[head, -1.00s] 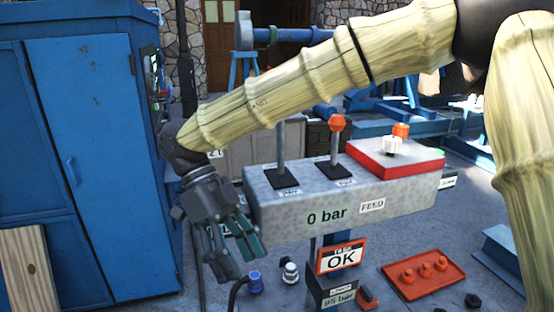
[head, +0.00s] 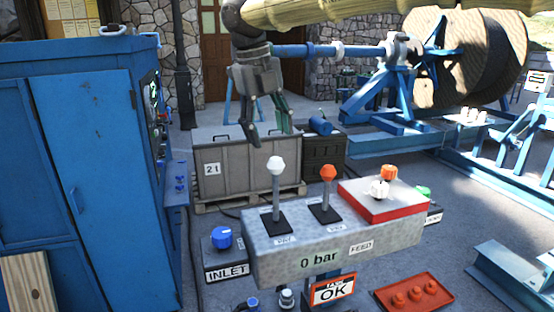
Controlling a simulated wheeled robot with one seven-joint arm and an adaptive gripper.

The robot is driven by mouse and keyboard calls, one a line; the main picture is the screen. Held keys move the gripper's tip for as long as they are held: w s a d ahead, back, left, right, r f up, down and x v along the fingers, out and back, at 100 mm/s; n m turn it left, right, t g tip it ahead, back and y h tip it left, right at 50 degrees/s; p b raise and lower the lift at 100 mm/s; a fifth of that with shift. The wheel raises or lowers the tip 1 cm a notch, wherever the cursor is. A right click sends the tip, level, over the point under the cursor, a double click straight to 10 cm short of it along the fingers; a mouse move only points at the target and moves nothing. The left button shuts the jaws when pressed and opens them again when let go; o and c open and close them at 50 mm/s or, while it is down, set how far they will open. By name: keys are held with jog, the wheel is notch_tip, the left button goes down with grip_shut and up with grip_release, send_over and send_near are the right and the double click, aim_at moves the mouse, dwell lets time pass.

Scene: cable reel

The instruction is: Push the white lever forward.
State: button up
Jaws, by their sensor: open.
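The white lever (head: 276,167) stands upright on the left of the grey control box (head: 330,250). It has a white knob on a grey rod rising from a black base. My gripper (head: 272,137) points down with its fingers apart and empty. In the picture its fingertips are just above the white knob. I cannot tell how far in front of or behind the knob they are, and no contact shows. The orange-knobbed lever (head: 328,190) stands upright to the right of the white lever.
A red-edged block (head: 383,207) with a white and an orange knob sits on the box's right. A blue knob (head: 221,238) marked INLET is at its left. A grey crate (head: 235,170) stands behind, a blue cabinet (head: 100,160) at the left. A red tray (head: 413,294) lies front right.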

aim_at(275, 164)
jog(key=p+x, duration=0.2)
jog(key=x, duration=0.7)
